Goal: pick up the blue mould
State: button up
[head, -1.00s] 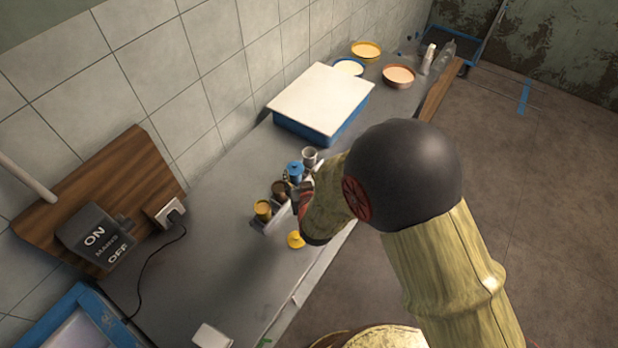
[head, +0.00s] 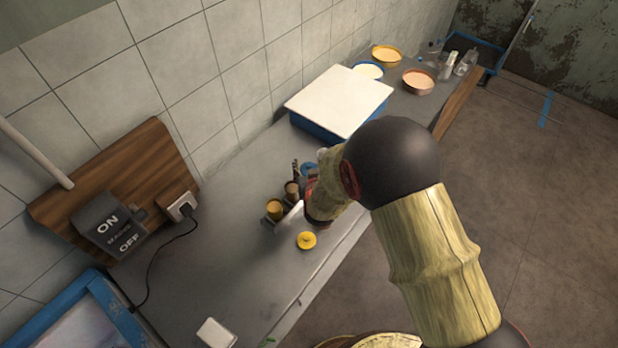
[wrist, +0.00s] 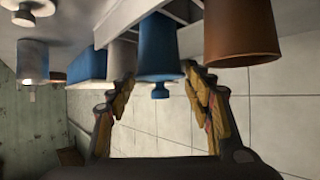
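The blue mould (wrist: 160,48) appears upside down in the wrist view, with a small blue knob toward my gripper. My gripper (wrist: 160,76) is open, with one finger on each side of the mould's knob end; whether either finger touches it is unclear. In the head view the blue mould (head: 309,170) is partly hidden by my gripper (head: 304,188). It stands in a row on the grey bench, in a light rack (head: 290,219).
A brown mould (head: 292,189) and a yellow mould (head: 274,208) stand close beside it. A yellow piece (head: 307,240) lies in front. A white-topped blue box (head: 338,98) and bowls (head: 418,80) stand farther back. The near bench is mostly clear.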

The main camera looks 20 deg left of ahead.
jog(key=shift+c, duration=1.2)
jog(key=c, duration=1)
jog(key=shift+c, duration=0.2)
jog(key=shift+r, duration=0.15)
